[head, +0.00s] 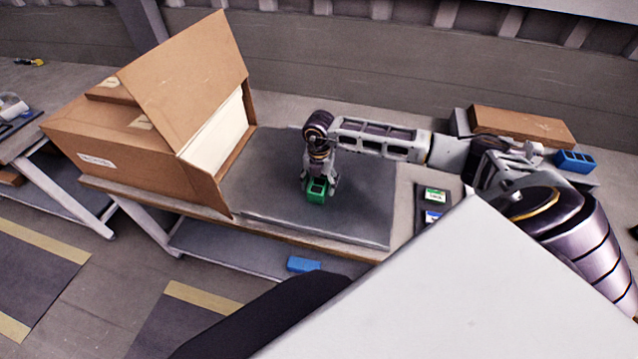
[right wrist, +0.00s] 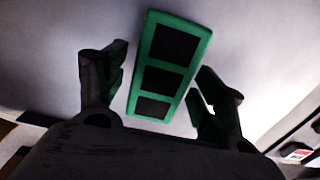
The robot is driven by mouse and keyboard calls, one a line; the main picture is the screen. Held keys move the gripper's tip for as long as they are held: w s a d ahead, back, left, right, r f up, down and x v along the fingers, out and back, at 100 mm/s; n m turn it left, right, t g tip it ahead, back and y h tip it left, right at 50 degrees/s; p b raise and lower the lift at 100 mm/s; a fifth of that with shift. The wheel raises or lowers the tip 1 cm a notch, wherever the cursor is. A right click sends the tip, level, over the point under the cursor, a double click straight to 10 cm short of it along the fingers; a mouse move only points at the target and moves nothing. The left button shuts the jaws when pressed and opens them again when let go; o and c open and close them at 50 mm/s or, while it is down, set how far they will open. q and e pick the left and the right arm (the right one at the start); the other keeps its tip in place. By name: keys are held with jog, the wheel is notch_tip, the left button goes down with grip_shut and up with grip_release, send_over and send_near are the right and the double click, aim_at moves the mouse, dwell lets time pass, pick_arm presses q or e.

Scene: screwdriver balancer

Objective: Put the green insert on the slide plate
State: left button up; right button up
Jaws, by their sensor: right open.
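The green insert (head: 317,191) is a small block with three dark square pockets. It is on or just above the dark grey slide plate (head: 340,225), near the plate's middle; I cannot tell whether a gap remains under it. My right gripper (head: 319,182) points down at the insert from above. In the right wrist view the gripper (right wrist: 160,95) is open, with one finger on each side of the green insert (right wrist: 169,66) and a visible gap to each. My left gripper is not in view.
A large open cardboard box (head: 130,140) stands left of the plate. Right of the plate lies a dark tray (head: 421,221) with green and blue labels. A blue bin (head: 574,161) and a brown box (head: 522,126) are at the back right. A blue block (head: 303,264) lies on the lower shelf.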

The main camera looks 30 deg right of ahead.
aim_at(319, 182)
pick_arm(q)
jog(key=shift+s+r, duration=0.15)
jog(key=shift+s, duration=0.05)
pick_arm(e)
jog(key=shift+r, duration=0.15)
jog(key=shift+r, duration=0.3)
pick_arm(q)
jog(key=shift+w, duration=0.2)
pick_arm(e)
notch_tip(319, 182, up, 11)
jog(key=shift+r, duration=0.2)
